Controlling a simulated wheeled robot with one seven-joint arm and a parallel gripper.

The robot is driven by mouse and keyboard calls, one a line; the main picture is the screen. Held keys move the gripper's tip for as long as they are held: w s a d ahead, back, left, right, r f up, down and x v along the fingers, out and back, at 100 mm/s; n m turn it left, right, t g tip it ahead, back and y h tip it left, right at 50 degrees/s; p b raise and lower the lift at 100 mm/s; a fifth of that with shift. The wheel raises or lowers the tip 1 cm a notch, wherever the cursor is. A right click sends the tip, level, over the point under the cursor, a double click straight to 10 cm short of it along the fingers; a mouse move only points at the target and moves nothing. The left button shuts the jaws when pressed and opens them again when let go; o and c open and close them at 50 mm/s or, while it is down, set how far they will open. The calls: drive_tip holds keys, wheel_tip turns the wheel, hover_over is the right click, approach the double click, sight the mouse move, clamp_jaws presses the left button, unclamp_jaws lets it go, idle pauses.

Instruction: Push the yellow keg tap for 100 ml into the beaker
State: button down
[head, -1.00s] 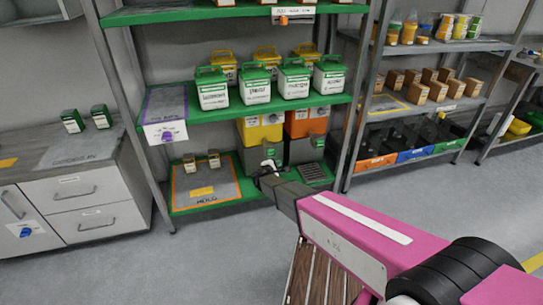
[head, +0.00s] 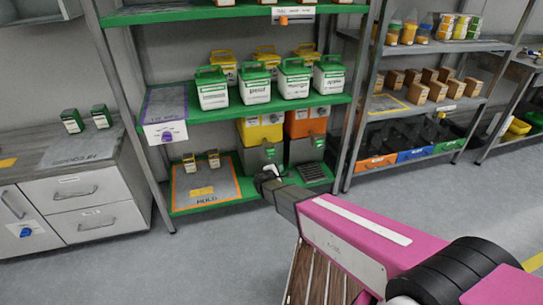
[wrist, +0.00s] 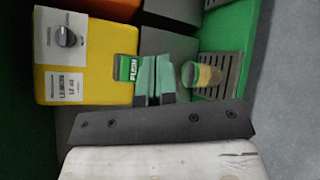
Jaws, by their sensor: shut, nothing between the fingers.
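The yellow keg (head: 262,129) stands on the lower green shelf, with a dark grey part below it. In the wrist view, the yellow keg (wrist: 75,60) fills the left side, with its knob and labels. The green tap (wrist: 127,68) marked PUSH is just right of it. My gripper (wrist: 154,62) is shut and empty close beside the tap; I cannot tell whether they touch. The beaker (wrist: 200,75) sits right of the fingers at the drip grate, with something yellow in it. In the head view, my gripper (head: 268,172) is in front of the keg, and the beaker is hidden.
An orange keg (head: 305,124) stands close to the right of the yellow one. A grey mat (head: 206,190) with small boxes lies to the left. Shelf posts stand either side, and green-lidded containers (head: 256,86) stand on the shelf above.

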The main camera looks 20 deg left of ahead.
sight(272, 156)
drive_tip(key=shift+w, duration=0.1)
drive_tip(key=w+a, duration=0.4)
drive_tip(key=w, duration=0.3)
drive_tip(key=shift+w+a, duration=0.15)
drive_tip(key=shift+a, duration=0.15)
drive_tip(key=shift+w, duration=0.1)
idle(1.9)
drive_tip(key=shift+w+a, duration=0.2)
drive_tip(key=shift+w, duration=0.1)
drive_tip(key=shift+w+a, duration=0.35)
drive_tip(key=shift+w, duration=0.25)
idle(1.1)
drive_tip(key=shift+s, duration=0.1)
drive_tip(key=shift+s+d, duration=0.55)
drive_tip(key=shift+s, duration=0.35)
drive_tip(key=shift+s+d, duration=0.45)
drive_tip(key=shift+s, duration=0.25)
drive_tip(key=shift+s+d, duration=0.4)
drive_tip(key=shift+s, duration=0.35)
drive_tip(key=shift+s+d, duration=0.45)
drive_tip(key=shift+s, duration=0.25)
